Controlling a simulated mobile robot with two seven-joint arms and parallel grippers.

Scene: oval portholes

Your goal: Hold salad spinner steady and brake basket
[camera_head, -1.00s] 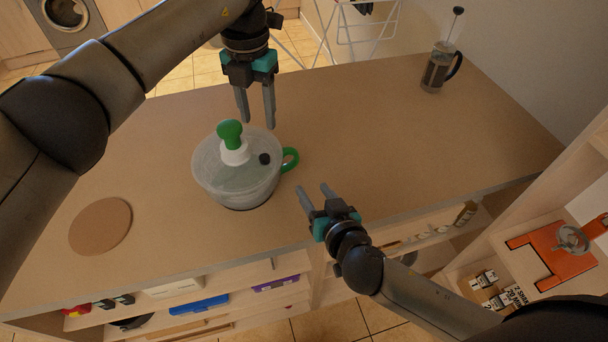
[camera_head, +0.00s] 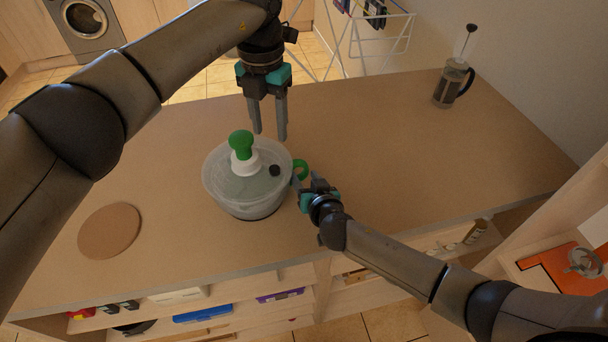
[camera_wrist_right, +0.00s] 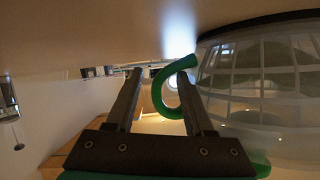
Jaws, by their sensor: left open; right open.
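The salad spinner (camera_head: 228,198) stands upright on the counter in the head view, a clear bowl with a translucent lid, a green knob (camera_head: 241,143) on a white collar and a small dark button (camera_head: 275,170). Its green side handle (camera_head: 302,168) points right. My right gripper (camera_head: 300,182) is open at this handle. In the right wrist view the handle (camera_wrist_right: 157,88) shows between the open fingers, and the bowl (camera_wrist_right: 270,85) is close on the right. Contact cannot be told. My left gripper (camera_head: 269,137) is open and empty, pointing down above the counter behind the spinner. The basket inside is unclear.
A round brown board (camera_head: 109,231) lies left on the counter (camera_head: 400,140). A French press (camera_head: 452,84) stands at the back right. Shelves below the front edge hold a blue box (camera_head: 202,312) and other items. The counter's right half is mostly clear.

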